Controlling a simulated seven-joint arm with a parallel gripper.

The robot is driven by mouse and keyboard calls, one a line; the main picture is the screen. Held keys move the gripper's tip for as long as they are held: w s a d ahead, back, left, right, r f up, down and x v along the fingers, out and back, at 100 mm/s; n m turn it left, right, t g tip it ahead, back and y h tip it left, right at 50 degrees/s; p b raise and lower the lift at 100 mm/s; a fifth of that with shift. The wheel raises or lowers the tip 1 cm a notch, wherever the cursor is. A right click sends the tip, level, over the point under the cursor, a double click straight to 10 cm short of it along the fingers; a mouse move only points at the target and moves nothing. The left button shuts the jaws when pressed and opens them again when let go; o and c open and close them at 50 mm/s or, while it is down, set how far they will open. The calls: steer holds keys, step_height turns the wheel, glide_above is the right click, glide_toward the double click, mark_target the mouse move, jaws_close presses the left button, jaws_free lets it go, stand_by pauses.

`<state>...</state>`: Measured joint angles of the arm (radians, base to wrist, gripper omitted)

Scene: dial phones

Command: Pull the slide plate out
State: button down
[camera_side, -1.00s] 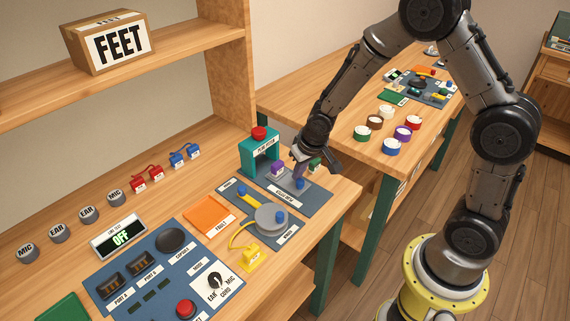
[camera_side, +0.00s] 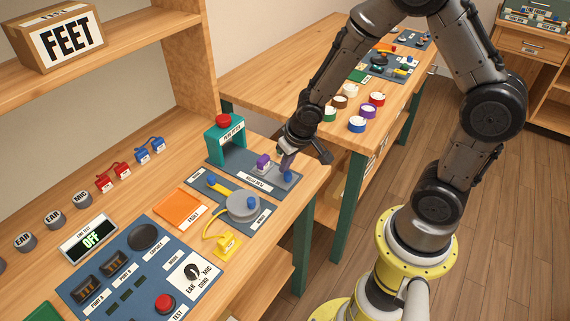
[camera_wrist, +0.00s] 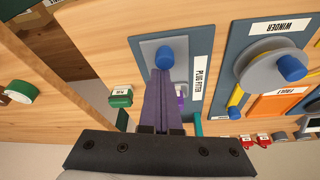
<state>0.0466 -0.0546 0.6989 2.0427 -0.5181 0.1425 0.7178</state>
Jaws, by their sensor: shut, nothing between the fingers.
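The slide plate (camera_side: 276,177) is a grey plate on the blue plug fitter mat (camera_side: 231,169). It sticks out to the right of the teal press (camera_side: 214,145) with the red button. A blue knob (camera_side: 288,176) stands near its outer end, and a purple plug (camera_side: 263,160) sits nearer the press. My gripper (camera_side: 286,169) is shut and empty, its purple fingers pointing down on the press side of the knob. In the wrist view my fingertips (camera_wrist: 160,72) are right beside the knob (camera_wrist: 165,57); I cannot tell whether they touch it.
A green plug (camera_wrist: 120,97) lies beside the mat. The winder disc (camera_side: 240,205) and its yellow handle stand on the neighbouring mat. An orange fault pad (camera_side: 181,208) and a blue test panel (camera_side: 130,262) are nearer the camera. A second bench (camera_side: 270,75) stands behind.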

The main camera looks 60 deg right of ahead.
steer(key=v, duration=0.9)
steer(key=shift+s+r, duration=0.2)
steer(key=shift+r, duration=0.15)
steer(key=s+r+t, duration=0.3)
steer(key=s+r, duration=0.1)
steer(key=r, duration=0.8)
steer(key=s+a+n+g+y, duration=0.1)
steer(key=s+a+n, duration=0.1)
steer(key=s, duration=0.9)
steer(key=shift+a+n, duration=0.2)
steer(key=shift+n, duration=0.3)
